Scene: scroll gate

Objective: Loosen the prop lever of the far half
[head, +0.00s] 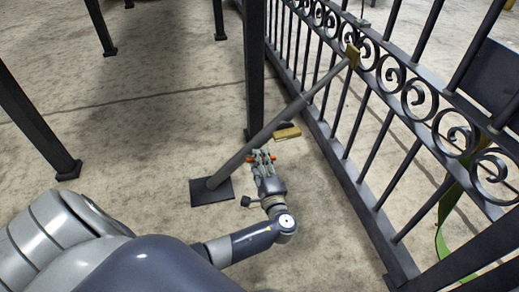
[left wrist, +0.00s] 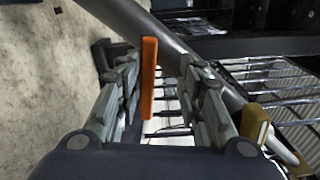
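A dark grey prop bar (head: 272,126) slants from a square floor plate (head: 211,191) up to a yellow bracket (head: 352,55) on the scrolled metal gate (head: 385,70). A yellow lever (head: 287,133) sticks out from the bar's side, partway along it. In the left wrist view the bar (left wrist: 150,30) runs diagonally beyond the fingers, and a yellow part, seemingly the lever (left wrist: 258,118), is outside the right finger. My right gripper is not in view.
A dark post (head: 254,70) stands behind the bar, left of the gate. Other dark legs (head: 40,130) stand on the concrete floor at the left. A green strip (head: 445,225) hangs beyond the gate at right. Floor between bar and gate is clear.

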